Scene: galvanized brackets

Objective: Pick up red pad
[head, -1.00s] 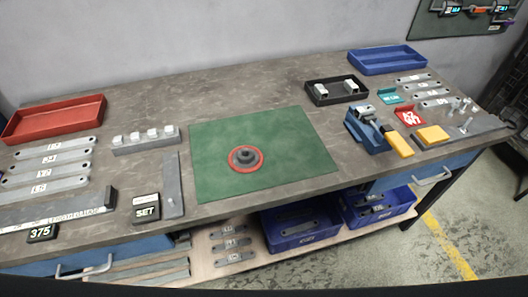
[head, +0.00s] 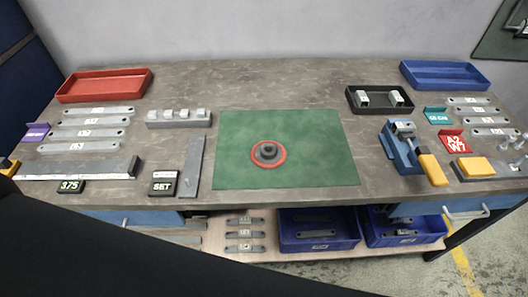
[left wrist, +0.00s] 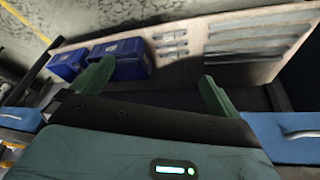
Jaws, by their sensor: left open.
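The red pad (head: 283,158) is a round red disc with a dark grey stepped knob on top. It lies on the green mat (head: 325,172) in the middle of the bench in the head view. My left gripper (left wrist: 157,88) shows only in the left wrist view, with its two green fingers spread wide and nothing between them. That view shows the lower shelf beyond the fingers, and not the red pad. A black part of my arm crosses the lower left of the head view. My right gripper is in neither view.
A block with several pegs (head: 180,119) and a flat grey bar (head: 193,165) lie left of the mat. A blue clamp-like fixture (head: 397,152) stands to its right. A red tray (head: 104,85) is at the back left. Blue bins (head: 320,236) sit on the shelf below.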

